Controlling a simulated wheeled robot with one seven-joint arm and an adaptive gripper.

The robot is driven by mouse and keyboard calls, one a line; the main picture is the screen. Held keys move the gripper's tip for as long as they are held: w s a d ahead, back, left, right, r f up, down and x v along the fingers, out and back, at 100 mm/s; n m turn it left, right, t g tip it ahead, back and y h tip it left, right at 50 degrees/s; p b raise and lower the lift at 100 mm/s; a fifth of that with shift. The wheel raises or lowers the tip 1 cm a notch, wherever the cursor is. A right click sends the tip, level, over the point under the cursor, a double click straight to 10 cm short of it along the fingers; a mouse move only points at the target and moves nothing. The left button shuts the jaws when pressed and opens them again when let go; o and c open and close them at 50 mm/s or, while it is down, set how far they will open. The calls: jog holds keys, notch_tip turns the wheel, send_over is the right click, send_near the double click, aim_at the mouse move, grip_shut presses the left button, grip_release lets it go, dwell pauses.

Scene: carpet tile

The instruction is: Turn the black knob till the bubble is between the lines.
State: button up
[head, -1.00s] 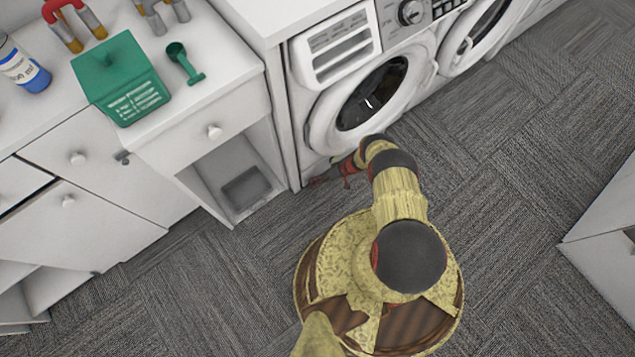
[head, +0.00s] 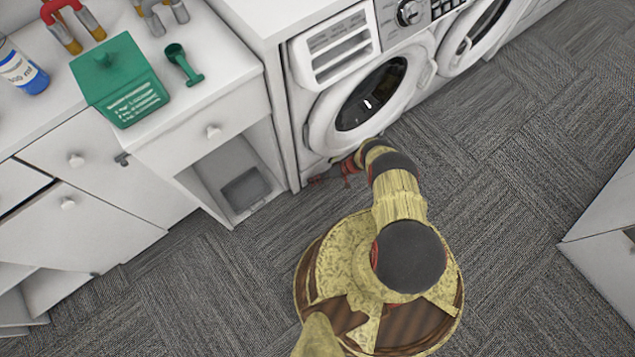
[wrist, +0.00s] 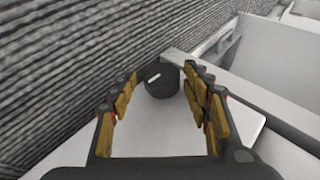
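The black knob (wrist: 162,82) shows in the wrist view, round and dark with a short white mark on its face. It sits at the far end of a white surface, between and just beyond my fingertips. My gripper (wrist: 164,76) is open, its two yellow-and-black fingers on either side of the knob with a gap to it; I cannot tell whether either finger touches it. In the head view my gripper (head: 325,177) is low at the bottom left corner of the washing machine (head: 308,148), small and partly hidden. No bubble or lines can be made out in either view.
White cabinets (head: 100,175) with an open cubby stand left of the washer. A green box (head: 120,85), a green scoop (head: 184,64) and a blue-white bottle (head: 22,68) are on the counter. Grey carpet (head: 500,200) is clear at right; a white unit (head: 600,265) stands at the right edge.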

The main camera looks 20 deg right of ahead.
jog(key=shift+s+a, duration=0.1)
jog(key=shift+s, duration=0.05)
jog(key=v, duration=1.2)
dwell(0.6)
